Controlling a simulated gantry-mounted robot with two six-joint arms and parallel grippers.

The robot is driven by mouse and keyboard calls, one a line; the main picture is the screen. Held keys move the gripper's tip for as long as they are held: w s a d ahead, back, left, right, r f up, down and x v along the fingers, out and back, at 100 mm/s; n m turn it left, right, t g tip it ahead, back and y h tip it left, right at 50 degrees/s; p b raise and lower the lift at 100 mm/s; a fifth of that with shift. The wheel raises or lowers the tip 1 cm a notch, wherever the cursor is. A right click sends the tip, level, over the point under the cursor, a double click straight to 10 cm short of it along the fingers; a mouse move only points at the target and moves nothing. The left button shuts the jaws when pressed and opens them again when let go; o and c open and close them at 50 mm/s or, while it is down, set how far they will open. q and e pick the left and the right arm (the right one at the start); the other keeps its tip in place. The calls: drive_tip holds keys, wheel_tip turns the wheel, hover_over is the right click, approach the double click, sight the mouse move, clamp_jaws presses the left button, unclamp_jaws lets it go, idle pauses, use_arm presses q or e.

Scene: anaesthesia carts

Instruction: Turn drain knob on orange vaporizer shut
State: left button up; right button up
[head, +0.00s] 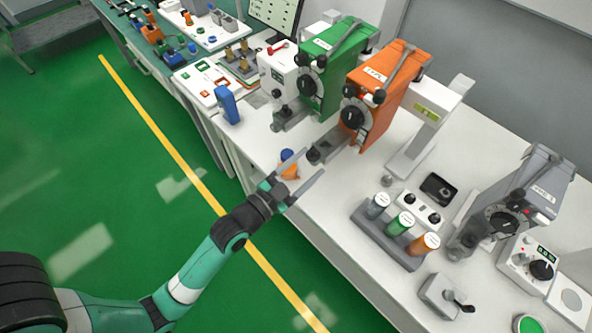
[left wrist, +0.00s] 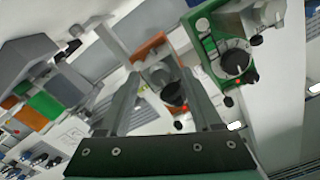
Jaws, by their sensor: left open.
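The orange vaporizer (head: 385,92) stands near the middle of the white bench, with a black dial (head: 353,117) on its front. A grey block with a dark round knob (head: 313,155) sticks out low at its front; I take this for the drain knob. My left gripper (head: 313,162) is open and empty, its fingers pointing toward that knob from the bench's front edge. In the left wrist view the orange vaporizer (left wrist: 150,48) is partly hidden, and a black knob (left wrist: 174,94) shows between the spread fingers. Contact cannot be told. My right gripper is not in view.
A green vaporizer (head: 330,62) stands close on the left. A small orange bottle with a blue cap (head: 288,160) is beside my left fingers. A rack of capped bottles (head: 385,235) and a grey vaporizer (head: 515,200) stand to the right.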

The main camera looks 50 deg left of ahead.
use_arm(q)
drive_tip(key=s+d, duration=0.1)
drive_tip(key=s, duration=1)
drive_tip(key=shift+d, duration=0.2)
